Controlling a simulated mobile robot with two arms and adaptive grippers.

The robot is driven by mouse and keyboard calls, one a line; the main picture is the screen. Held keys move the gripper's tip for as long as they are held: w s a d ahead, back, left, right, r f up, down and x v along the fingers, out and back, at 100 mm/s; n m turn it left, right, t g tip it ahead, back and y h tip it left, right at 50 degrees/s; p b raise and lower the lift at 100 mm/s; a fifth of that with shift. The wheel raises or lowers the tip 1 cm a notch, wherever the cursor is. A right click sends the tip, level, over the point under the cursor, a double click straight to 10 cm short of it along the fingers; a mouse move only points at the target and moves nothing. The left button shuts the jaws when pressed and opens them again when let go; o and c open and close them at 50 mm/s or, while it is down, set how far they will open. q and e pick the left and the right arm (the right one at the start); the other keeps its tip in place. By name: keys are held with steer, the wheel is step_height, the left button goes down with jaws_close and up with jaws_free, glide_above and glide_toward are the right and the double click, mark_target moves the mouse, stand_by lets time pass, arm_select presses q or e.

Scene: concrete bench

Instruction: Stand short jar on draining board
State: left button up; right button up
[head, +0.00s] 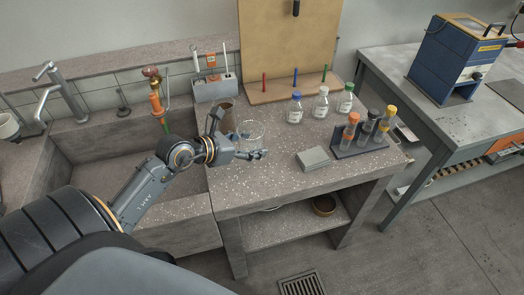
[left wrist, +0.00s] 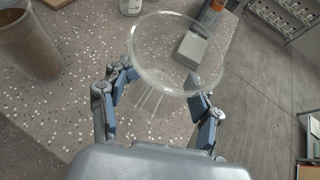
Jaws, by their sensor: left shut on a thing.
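A clear glass vessel with a wide round rim (left wrist: 178,52), which I take for the short jar, is between the fingers of my left gripper (left wrist: 158,112). In the head view the jar (head: 251,131) shows beside my left gripper (head: 240,137), over the left part of the speckled bench. The gripper is shut on it. The jar's lower part is hard to make out through the glass. A tan upright board (head: 290,40) with a ledge and red, blue and green pegs stands at the bench's back; I cannot tell if it is the draining board. My right gripper is not in view.
A brown cylinder (head: 227,117) stands just behind the gripper. Several small capped bottles (head: 320,103), a rack of capped tubes (head: 362,142) and a flat grey box (head: 312,158) occupy the bench's right part. A sink (head: 110,150) lies left. The bench's front (head: 250,190) is clear.

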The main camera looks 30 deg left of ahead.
arm_select(q)
glide_above(259, 163)
step_height(259, 163, down, 5)
steer(key=shift+f, duration=1.65)
steer(key=shift+f, duration=0.1)
steer(key=o, duration=1.7)
steer(key=shift+f, duration=0.1)
steer(key=shift+r, duration=0.3)
steer(key=v, duration=1.2)
steer(key=shift+f+b, duration=0.1)
steer(key=shift+b, duration=0.2)
